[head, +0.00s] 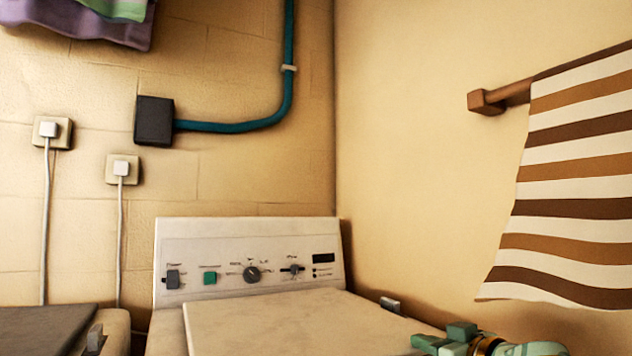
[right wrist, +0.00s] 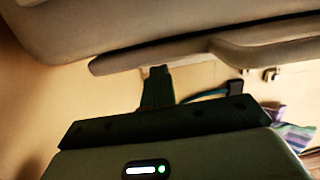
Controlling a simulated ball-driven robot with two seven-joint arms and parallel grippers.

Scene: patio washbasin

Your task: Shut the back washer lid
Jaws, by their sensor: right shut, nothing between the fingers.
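The cream washer (head: 250,243) stands against the wall, its control panel facing me. Its pale lid (head: 285,322) lies low in front of the panel, flat or nearly so; I cannot tell whether it is fully down. My right gripper (head: 447,336), with green fingers, is at the lid's right front edge, shut and empty. In the right wrist view the gripper (right wrist: 157,84) shows dark, its tip close to a pale edge (right wrist: 200,52); whether it touches is unclear. My left gripper is out of view.
A second machine with a dark top (head: 40,328) stands at the lower left. A striped towel (head: 575,180) hangs from a wooden rail (head: 500,97) on the right wall. Wall sockets (head: 122,169) and a blue pipe (head: 250,124) are behind.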

